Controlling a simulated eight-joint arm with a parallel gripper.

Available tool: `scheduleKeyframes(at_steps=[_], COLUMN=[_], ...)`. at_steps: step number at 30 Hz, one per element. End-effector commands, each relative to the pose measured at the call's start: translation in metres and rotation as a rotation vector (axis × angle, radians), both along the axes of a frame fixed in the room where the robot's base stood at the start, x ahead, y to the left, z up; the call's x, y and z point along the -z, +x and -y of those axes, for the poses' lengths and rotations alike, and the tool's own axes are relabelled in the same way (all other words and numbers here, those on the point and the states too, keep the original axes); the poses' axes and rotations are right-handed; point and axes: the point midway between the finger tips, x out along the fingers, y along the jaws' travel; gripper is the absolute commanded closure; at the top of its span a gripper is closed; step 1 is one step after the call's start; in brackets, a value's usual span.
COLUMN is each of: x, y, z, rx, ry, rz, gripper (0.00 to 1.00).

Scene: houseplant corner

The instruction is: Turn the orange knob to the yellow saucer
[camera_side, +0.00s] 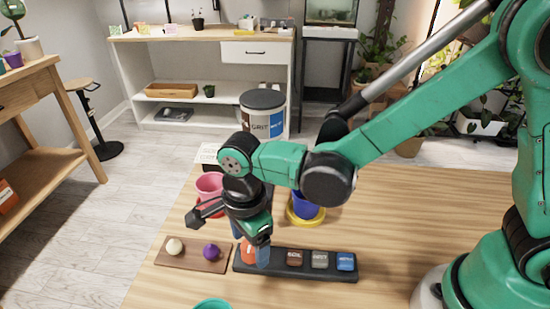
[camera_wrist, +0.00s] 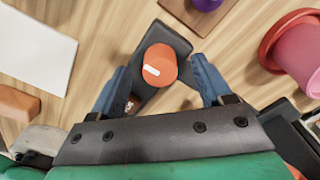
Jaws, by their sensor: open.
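The orange knob (camera_side: 247,254) sits at the left end of a dark panel (camera_side: 275,271) and is partly hidden by my gripper (camera_side: 250,244) in the side view. In the wrist view the knob (camera_wrist: 160,62) shows a white mark near its lower left edge. My open gripper (camera_wrist: 162,82) has one blue finger on each side of the knob, with gaps visible there. The yellow saucer (camera_side: 291,217) lies behind the panel with a blue pot (camera_side: 304,206) in it.
The panel also carries several labelled buttons (camera_side: 320,260). A wooden board (camera_side: 190,257) with a cream ball (camera_side: 174,247) and a purple ball (camera_side: 211,252) lies left. A pink pot (camera_side: 209,184) stands behind; a teal pot (camera_side: 212,304) is at the front edge. Table is clear at right.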

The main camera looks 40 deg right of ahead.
Motion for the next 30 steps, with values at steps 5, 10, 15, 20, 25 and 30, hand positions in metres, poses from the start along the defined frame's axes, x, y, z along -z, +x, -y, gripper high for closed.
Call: scheduleKeyframes(at_steps=[5, 10, 15, 20, 25, 30], x=[0.0073, 0.0073, 0.0072, 0.0071, 0.0071, 0.0071], y=[0.0000, -0.0001, -0.0001, -0.0001, -0.0001, -0.0001], z=[0.0002, 0.0003, 0.0003, 0.0003, 0.0004, 0.0004], rx=[0.000, -0.001, -0.001, -0.001, -0.009, -0.055], ry=[0.001, 0.001, 0.001, 0.001, 0.000, -0.001], rz=[0.001, 0.001, 0.001, 0.001, 0.001, 0.000], gripper=[0.28, 0.28, 0.68, 1.00, 1.00, 1.00])
